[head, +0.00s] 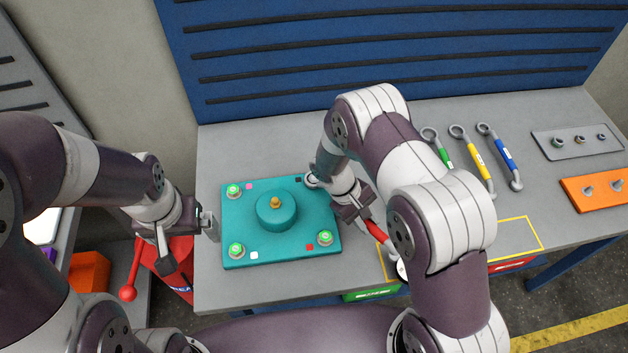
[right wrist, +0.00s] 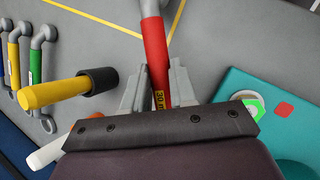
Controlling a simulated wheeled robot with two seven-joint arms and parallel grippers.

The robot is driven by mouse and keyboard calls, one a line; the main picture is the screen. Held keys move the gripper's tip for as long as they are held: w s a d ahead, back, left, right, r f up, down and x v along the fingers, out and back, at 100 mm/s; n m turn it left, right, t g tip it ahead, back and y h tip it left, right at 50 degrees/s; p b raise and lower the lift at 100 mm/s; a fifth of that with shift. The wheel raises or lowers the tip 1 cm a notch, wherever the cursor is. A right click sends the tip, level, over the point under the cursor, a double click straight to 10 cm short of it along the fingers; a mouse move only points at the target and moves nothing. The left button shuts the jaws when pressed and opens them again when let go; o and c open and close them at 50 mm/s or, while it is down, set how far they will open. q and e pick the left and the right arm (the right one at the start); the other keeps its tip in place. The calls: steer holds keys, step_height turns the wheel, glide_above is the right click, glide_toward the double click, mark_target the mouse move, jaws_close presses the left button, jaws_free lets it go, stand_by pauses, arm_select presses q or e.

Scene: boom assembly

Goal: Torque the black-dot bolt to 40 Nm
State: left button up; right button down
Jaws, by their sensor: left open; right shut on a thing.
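A teal plate (head: 285,240) lies on the bench, with green-ringed bolts at its visible corners and a coloured square by each. The black square (head: 298,180) is at the far right corner; my right arm hides most of its bolt. My right gripper (head: 366,216) is shut on a red-handled wrench (head: 377,232), right of the plate. My left gripper (head: 190,240) is open and empty, left of the plate.
Green (head: 440,150), yellow (head: 475,160) and blue (head: 500,150) wrenches lie at the back right. A grey tray (head: 575,152) and an orange block (head: 590,198) are farther right. A yellow cylinder with a black end (right wrist: 65,90) is near my right gripper. A yellow outline (head: 520,220) marks clear bench.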

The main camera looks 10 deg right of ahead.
steer(key=shift+s+a+m+g+y, duration=0.2)
steer(key=shift+s+a+m, duration=0.2)
steer(key=shift+a, duration=0.25)
steer(key=shift+s+a+m+g+y, duration=0.1)
steer(key=shift+s+a+m+g, duration=0.15)
steer(key=shift+a+m, duration=0.25)
steer(key=shift+a, duration=0.2)
steer(key=shift+s+a+m+g, duration=0.15)
steer(key=shift+s+a+m, duration=0.2)
steer(key=shift+a, duration=0.25)
steer(key=shift+s+a+m+g, duration=0.1)
steer(key=shift+s+a+m, duration=0.1)
steer(key=shift+a+m, duration=0.3)
steer(key=shift+a, duration=0.15)
steer(key=shift+s+a+m+g+y+b, duration=0.15)
steer(key=shift+a+m+y, duration=0.2)
steer(key=shift+a, duration=0.3)
steer(key=shift+s+a+m+g+y+b, duration=0.15)
steer(key=shift+a+m+y, duration=0.15)
steer(key=shift+a, duration=0.35)
